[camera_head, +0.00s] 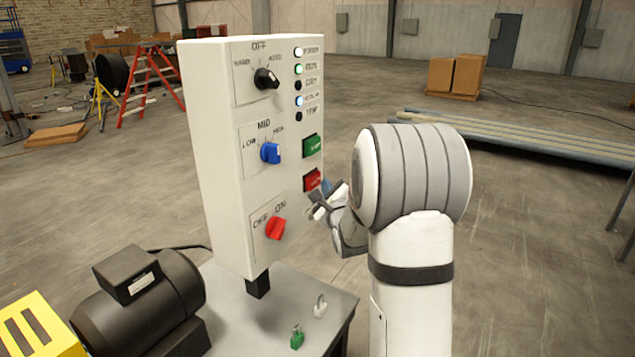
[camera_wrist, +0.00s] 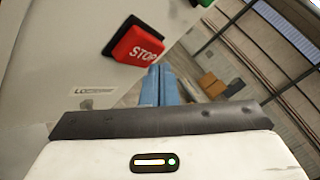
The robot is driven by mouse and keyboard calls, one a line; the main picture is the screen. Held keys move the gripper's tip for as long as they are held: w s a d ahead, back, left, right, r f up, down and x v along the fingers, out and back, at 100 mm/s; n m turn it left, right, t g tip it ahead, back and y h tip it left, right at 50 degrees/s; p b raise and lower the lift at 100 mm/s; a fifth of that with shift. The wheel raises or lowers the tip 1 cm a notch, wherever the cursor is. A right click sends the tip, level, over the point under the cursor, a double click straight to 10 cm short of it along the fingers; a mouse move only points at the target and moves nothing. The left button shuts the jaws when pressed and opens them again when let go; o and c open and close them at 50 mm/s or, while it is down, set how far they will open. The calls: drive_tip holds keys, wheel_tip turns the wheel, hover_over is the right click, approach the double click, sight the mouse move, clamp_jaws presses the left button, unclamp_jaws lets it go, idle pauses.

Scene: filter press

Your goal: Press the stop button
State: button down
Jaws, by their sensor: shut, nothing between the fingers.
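The red stop button (camera_head: 312,180) sits on the right side of the white control panel (camera_head: 222,150), below a green button (camera_head: 312,145). In the wrist view the stop button (camera_wrist: 138,46) shows its white STOP lettering at the upper middle. My gripper (camera_head: 318,205) is at the panel's right edge, just below the stop button. In the wrist view its blue fingertips (camera_wrist: 159,78) are together and empty, with their ends close under the button's lower right. I cannot tell whether they touch it.
The panel also carries a black knob (camera_head: 266,78), a blue knob (camera_head: 271,153) and a red knob (camera_head: 275,228). A grey table (camera_head: 240,325) below holds a green padlock (camera_head: 297,338) and a dark motor (camera_head: 135,300).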

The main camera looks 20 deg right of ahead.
drive_tip(key=shift+w+a+f, duration=0.1)
drive_tip(key=shift+w, duration=0.05)
drive_tip(key=shift+w+a+b, duration=0.15)
drive_tip(key=shift+b, duration=0.15)
drive_tip(key=shift+w+a, duration=0.35)
drive_tip(key=shift+w, duration=0.1)
idle(0.8)
drive_tip(key=shift+b, duration=0.3)
drive_tip(key=shift+s+d+b, duration=0.3)
drive_tip(key=shift+s+d, duration=0.3)
drive_tip(key=shift+s, duration=0.2)
drive_tip(key=s+d, duration=0.1)
drive_tip(key=s, duration=0.1)
drive_tip(key=s+d, duration=0.2)
drive_tip(key=shift+d+b, duration=0.1)
drive_tip(key=shift+b, duration=0.25)
idle(0.5)
